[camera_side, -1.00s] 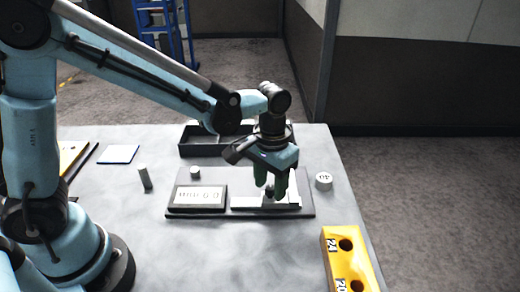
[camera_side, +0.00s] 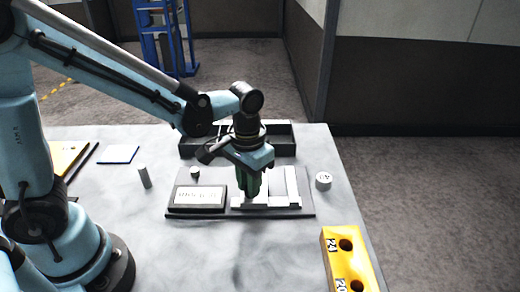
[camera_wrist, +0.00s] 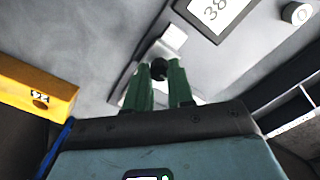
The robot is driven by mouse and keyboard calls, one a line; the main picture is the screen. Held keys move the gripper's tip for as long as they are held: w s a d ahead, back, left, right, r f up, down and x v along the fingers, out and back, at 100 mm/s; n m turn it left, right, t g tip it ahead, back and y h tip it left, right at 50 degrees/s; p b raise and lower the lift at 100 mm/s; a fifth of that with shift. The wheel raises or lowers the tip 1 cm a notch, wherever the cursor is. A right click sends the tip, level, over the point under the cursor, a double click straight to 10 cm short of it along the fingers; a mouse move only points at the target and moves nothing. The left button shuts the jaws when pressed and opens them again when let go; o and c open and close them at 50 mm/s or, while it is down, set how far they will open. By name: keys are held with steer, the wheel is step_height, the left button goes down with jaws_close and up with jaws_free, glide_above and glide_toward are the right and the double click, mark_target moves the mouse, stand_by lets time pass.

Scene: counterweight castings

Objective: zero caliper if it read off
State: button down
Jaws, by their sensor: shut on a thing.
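The caliper is a bench gauge on a dark base plate (camera_side: 215,214), with a white rail (camera_side: 282,206) and upright white jaw pieces (camera_side: 292,184). Its display (camera_side: 198,197) is at the left of the plate; the digits are too blurred to read in the side view. In the wrist view the display (camera_wrist: 214,14) is cut off by the frame, with characters like "38" showing. My gripper (camera_side: 248,193) points down over the left part of the rail. In the wrist view its green fingers are shut on a dark knob (camera_wrist: 158,69), close to a white block (camera_wrist: 174,37).
A dark divided tray (camera_side: 284,150) stands behind the plate. A yellow block with holes (camera_side: 340,250) is at front right. The front table is clear.

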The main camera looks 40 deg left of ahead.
steer(key=shift+s+a, duration=0.45)
steer(key=c, duration=1)
jaws_free()
step_height(320, 180, up, 12)
steer(key=shift+r, duration=0.1)
